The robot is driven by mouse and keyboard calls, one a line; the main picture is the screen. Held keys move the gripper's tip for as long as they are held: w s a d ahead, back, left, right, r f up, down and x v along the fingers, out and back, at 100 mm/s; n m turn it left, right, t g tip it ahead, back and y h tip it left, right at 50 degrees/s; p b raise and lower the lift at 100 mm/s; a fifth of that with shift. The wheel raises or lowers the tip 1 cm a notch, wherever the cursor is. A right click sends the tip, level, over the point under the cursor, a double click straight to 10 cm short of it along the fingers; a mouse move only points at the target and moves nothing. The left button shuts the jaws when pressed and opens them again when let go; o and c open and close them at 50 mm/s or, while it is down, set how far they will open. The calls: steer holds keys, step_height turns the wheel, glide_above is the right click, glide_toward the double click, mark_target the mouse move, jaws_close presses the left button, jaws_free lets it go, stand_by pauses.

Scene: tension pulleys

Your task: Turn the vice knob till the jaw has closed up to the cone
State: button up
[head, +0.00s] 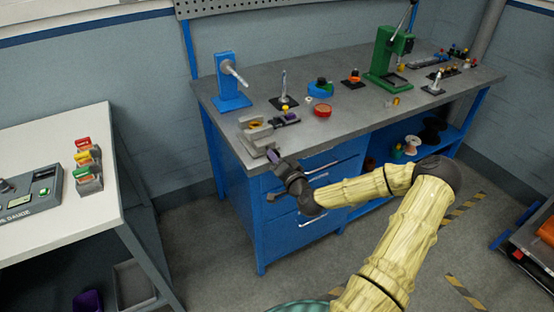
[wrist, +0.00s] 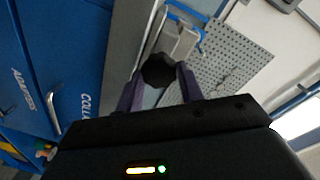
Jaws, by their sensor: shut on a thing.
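The grey vice (head: 257,138) sits at the near left corner of the workbench; its grey body also shows in the wrist view (wrist: 178,42). The black vice knob (wrist: 158,70) faces me in the wrist view. My gripper (head: 273,158) is at the front of the vice, over the bench edge. In the wrist view its purple fingers (wrist: 159,80) are shut on the knob, one on each side. A small orange thing (head: 256,125), perhaps the cone, shows at the vice jaws. It is too small to tell whether the jaw touches it.
The workbench (head: 330,132) carries a blue stand (head: 231,88), a red round container (head: 322,110) and a green press (head: 388,58) behind the vice. Blue drawers with handles (head: 333,170) lie below my gripper. A white-topped table (head: 40,135) stands at left, with open floor between.

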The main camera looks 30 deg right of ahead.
steer(key=shift+d+m, duration=0.15)
steer(key=shift+m, duration=1.15)
steer(key=o, duration=1)
steer(key=s+p, duration=0.2)
steer(key=s, duration=0.3)
steer(key=s+p, duration=0.2)
steer(key=s, duration=0.4)
steer(key=s+r+p, duration=0.1)
steer(key=s+p, duration=0.2)
steer(key=s, duration=0.3)
steer(key=shift+s+r, duration=0.1)
steer(key=shift+s, duration=0.1)
